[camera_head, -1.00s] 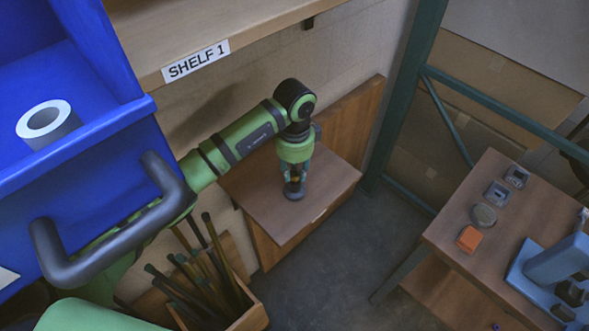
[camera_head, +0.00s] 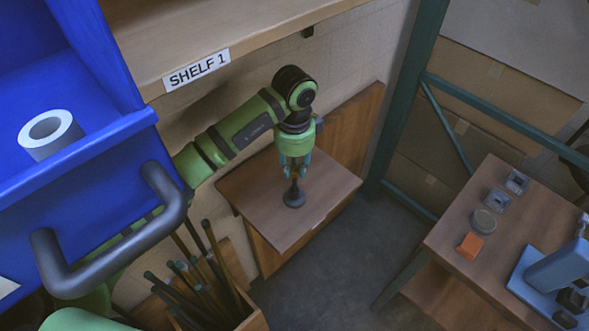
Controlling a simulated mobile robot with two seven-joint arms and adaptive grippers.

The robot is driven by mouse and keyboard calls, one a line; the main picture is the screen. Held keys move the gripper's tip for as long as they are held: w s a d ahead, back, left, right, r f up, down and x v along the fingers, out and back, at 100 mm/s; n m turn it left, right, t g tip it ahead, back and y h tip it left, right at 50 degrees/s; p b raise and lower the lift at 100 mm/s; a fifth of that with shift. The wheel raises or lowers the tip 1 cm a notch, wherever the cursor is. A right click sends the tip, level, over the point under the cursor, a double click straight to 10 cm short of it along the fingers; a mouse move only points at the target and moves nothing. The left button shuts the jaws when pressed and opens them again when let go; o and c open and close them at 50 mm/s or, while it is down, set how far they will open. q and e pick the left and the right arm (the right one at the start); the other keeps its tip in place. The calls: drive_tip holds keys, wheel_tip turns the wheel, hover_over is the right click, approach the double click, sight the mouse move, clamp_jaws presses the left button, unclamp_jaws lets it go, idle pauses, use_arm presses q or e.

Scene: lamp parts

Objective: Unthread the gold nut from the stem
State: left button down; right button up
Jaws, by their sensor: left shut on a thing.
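A dark stem (camera_head: 294,187) stands upright on its round dark base (camera_head: 293,200) on the small wooden cabinet top. My left gripper (camera_head: 294,174) points straight down over the stem. Its fingers are shut around a small gold nut (camera_head: 289,173), of which only a little shows between them. The gripper is directly above the stem's top; I cannot tell whether nut and stem still touch. My right gripper is not in view.
The wooden cabinet top (camera_head: 258,205) is otherwise clear. A shelf labelled SHELF 1 (camera_head: 197,69) overhangs behind my arm. A blue drawer (camera_head: 70,165) holding a white roll (camera_head: 50,134) is at left, above a box of rods (camera_head: 205,285). A workbench (camera_head: 450,240) stands right.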

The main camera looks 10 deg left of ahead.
use_arm(q)
drive_tip(key=shift+r, duration=0.4)
drive_tip(key=shift+r, duration=0.2)
idle(0.3)
drive_tip(key=shift+r, duration=2.05)
